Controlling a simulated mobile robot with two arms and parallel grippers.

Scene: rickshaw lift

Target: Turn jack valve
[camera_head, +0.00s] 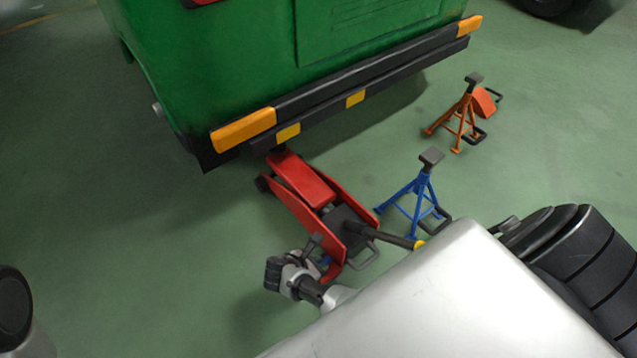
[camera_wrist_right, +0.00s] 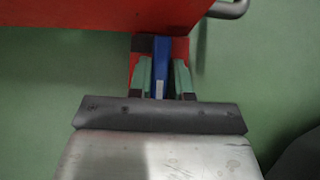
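The red floor jack (camera_head: 303,182) stands on the green floor with its front end under the green vehicle's bumper. Its black handle (camera_head: 385,236) slopes to the right and ends in a yellow tip. My right gripper (camera_head: 318,256) is low at the jack's near end. In the right wrist view, the blue valve piece (camera_wrist_right: 160,62) lies between the two green-padded fingers of the gripper (camera_wrist_right: 162,78). The narrow gap looks filled by it, so the gripper appears shut on it. My left gripper is out of view.
The green vehicle (camera_head: 230,70) with a black and yellow bumper (camera_head: 360,75) fills the top. A blue jack stand (camera_head: 413,197) and an orange jack stand (camera_head: 464,115) stand right of the jack. Floor at the left is clear.

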